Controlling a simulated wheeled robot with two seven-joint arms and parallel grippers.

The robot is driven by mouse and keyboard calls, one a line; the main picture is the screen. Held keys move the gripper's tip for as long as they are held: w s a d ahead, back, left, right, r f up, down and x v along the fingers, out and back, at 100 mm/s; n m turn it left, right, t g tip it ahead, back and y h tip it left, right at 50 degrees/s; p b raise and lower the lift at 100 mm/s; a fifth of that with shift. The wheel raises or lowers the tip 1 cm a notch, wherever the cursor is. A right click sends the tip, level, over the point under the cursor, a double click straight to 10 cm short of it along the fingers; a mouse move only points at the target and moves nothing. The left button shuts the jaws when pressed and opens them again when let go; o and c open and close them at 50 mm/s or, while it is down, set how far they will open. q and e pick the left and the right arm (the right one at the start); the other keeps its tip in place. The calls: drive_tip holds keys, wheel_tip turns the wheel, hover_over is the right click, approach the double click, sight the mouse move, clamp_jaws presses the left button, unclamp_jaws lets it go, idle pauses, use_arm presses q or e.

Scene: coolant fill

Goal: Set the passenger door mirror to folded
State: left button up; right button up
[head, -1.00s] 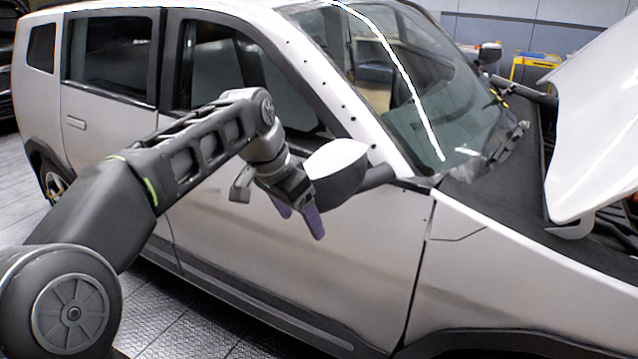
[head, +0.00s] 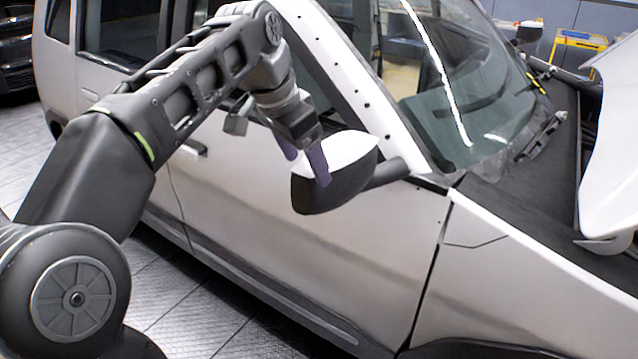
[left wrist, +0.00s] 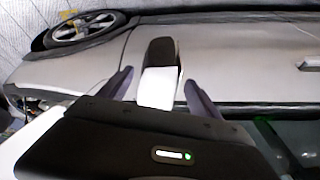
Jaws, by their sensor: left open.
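The near door mirror (head: 350,190) has a white-topped, dark housing on a dark arm at the front of the near door. It stands out from the door. My left gripper (head: 303,160) is open at the mirror's outer end, with one purple finger in front of the housing. In the left wrist view, the mirror (left wrist: 160,85) lies between the two spread fingers of my left gripper (left wrist: 160,88). I cannot tell whether either finger touches it. My right gripper is not in view.
The silver car's near door (head: 300,240) runs close behind my arm. The raised white hood (head: 612,150) is at the right. The tiled floor (head: 185,310) is open at the front left.

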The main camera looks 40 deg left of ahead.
sight(317, 187)
use_arm(q)
drive_tip(key=shift+x, duration=4)
clamp_jaws()
